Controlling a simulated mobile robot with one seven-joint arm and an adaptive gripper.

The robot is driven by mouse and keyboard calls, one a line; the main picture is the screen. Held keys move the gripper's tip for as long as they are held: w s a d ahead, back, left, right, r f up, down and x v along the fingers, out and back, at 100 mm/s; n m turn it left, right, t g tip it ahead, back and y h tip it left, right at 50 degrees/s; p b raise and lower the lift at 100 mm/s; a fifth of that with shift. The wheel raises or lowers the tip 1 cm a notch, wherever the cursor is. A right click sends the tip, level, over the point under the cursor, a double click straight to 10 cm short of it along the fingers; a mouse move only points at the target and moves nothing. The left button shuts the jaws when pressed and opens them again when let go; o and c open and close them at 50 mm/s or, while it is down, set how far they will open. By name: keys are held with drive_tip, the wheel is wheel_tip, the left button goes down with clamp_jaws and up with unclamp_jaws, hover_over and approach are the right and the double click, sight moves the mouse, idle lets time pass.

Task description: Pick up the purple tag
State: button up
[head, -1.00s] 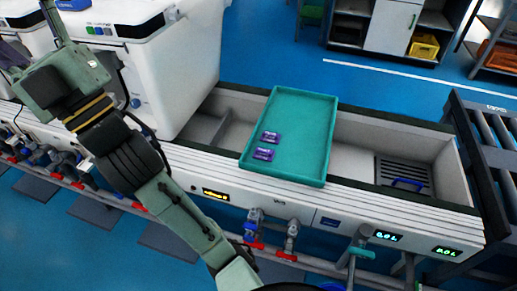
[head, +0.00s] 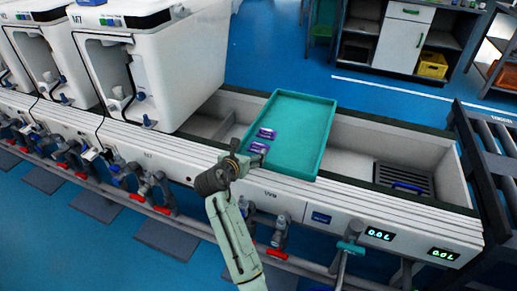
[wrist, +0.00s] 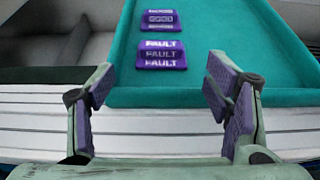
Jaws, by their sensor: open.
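Two purple tags lie flat in the teal tray (head: 300,135), near its left side. The nearer purple tag (head: 258,147) also shows in the wrist view (wrist: 162,55), marked "FAULT" in white. The farther purple tag (head: 266,133) lies just beyond it; the wrist view shows it too (wrist: 160,20). My gripper (wrist: 160,82) is open and empty, with purple pads inside its fingers. Its fingers flank the tray's near edge, short of the nearer tag. In the head view the gripper is small and partly hidden by my arm.
The tray sits across a grey trough (head: 350,150) with a white front ledge. A dark grate (head: 403,178) lies in the trough at right, beside a roller conveyor (head: 490,150). The tray's right half is bare.

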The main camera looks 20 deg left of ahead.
sight(257, 146)
drive_tip(key=x, duration=0.3)
drive_tip(key=shift+w, duration=0.1)
drive_tip(key=shift+x, duration=2.65)
drive_tip(key=shift+d, duration=0.2)
drive_tip(key=shift+c, duration=0.4)
drive_tip(key=shift+f, duration=0.15)
drive_tip(key=c, duration=0.8)
